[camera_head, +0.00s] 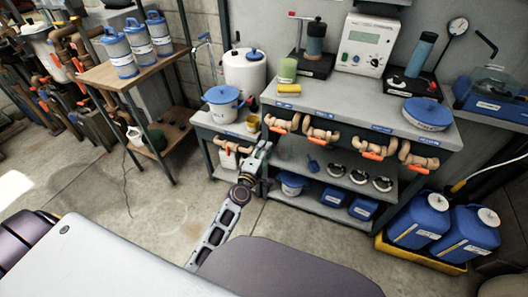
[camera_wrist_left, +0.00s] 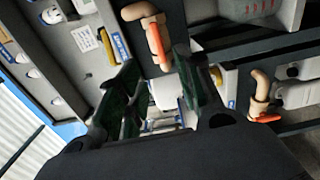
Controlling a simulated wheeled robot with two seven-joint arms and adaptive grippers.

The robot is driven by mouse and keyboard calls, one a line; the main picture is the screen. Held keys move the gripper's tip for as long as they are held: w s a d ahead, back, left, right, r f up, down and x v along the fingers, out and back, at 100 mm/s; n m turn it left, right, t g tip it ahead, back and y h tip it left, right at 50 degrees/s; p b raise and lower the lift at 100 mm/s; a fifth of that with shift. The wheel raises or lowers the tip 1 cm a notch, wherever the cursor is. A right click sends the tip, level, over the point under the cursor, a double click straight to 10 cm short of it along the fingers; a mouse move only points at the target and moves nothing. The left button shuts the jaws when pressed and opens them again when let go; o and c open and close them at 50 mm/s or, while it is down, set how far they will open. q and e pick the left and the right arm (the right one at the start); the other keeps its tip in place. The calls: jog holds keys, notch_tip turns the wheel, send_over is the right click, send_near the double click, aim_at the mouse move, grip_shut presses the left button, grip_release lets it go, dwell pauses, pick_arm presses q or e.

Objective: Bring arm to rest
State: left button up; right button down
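My left arm (camera_head: 219,222) reaches forward from the bottom middle of the head view towards the workbench. My left gripper (camera_head: 263,149) is at the bench's front left corner, near the pipe valves. In the left wrist view its two dark green fingers (camera_wrist_left: 158,75) stand apart, with nothing held between them. A tan pipe valve with an orange handle (camera_wrist_left: 156,42) shows just beyond the fingertips; I cannot tell whether they touch it. My right gripper is in neither view.
The grey workbench (camera_head: 330,107) has several orange-handled valves (camera_head: 322,133) along its front. A white tub with a blue lid (camera_head: 222,104) stands left of it. Blue jugs (camera_head: 420,218) sit in a yellow tray at right. Open floor (camera_head: 130,205) lies at left.

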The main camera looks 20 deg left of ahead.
pick_arm(q)
jog(key=shift+s, duration=0.1)
dwell(0.5)
